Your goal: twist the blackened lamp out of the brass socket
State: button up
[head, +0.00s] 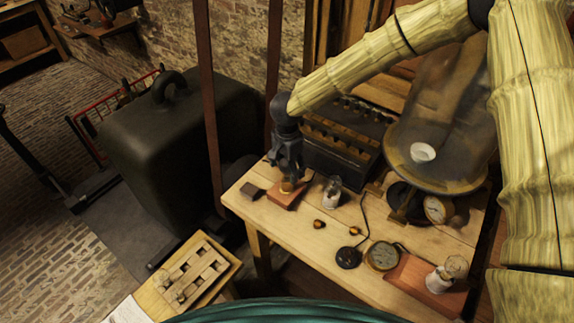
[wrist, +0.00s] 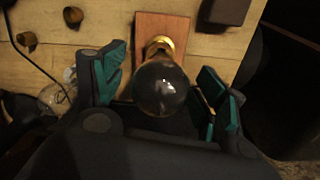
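The blackened lamp (wrist: 160,90) is a dark glass globe in the wrist view. It stands in the brass socket (wrist: 159,46), which is fixed on a reddish wooden block (wrist: 174,22). In the head view the block (head: 281,203) and the brass socket (head: 287,187) show near the workbench's left end, and the lamp is mostly hidden by my gripper (head: 288,172). My gripper (wrist: 168,88) is open, one teal-padded finger on each side of the globe. Gaps show between the pads and the glass, so it does not hold the lamp.
A glass jar or lamp (head: 332,190) stands just right of the block. A small dark block (head: 252,191) lies to its left. A black case (head: 318,160) stands behind.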

jog(key=c, duration=1.2)
jog(key=shift+r, duration=0.1)
jog(key=shift+n+p, duration=2.2)
jog(key=shift+p, duration=0.65)
jog(key=shift+n+p, duration=0.95)
jog(key=shift+n, duration=0.05)
jog(key=shift+n+p, duration=0.5)
jog(key=shift+p, duration=0.1)
jog(key=shift+n+p, duration=0.35)
jog(key=shift+n, duration=0.25)
jog(key=n, duration=0.3)
jog(key=shift+n, duration=0.4)
jog(key=shift+n, duration=0.3)
